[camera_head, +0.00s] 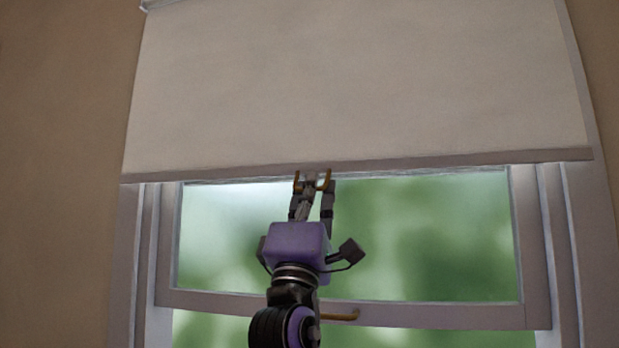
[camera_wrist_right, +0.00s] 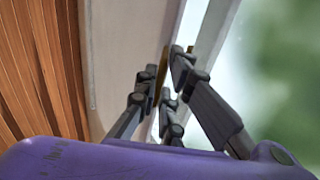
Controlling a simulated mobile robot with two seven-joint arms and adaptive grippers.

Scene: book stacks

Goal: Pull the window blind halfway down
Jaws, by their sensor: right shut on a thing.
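The window blind (camera_head: 350,85) is a pale, flat sheet covering the upper part of the window. Its grey bottom bar (camera_head: 450,163) hangs slightly tilted, higher at the right. A small brass-coloured pull (camera_head: 326,180) hangs under the middle of the bar. My right gripper (camera_head: 312,186) reaches up from below and is shut on the pull, its fingertips just under the bar. In the right wrist view, the fingers (camera_wrist_right: 165,85) close around the brass pull, beside the pale blind (camera_wrist_right: 125,60). My left gripper is in neither view.
The window frame (camera_head: 540,260) stands behind my arm, with blurred green outside the glass. A brass handle (camera_head: 340,315) sits on the lower sash rail, close to my right arm. Brown wall (camera_head: 60,150) flanks the window.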

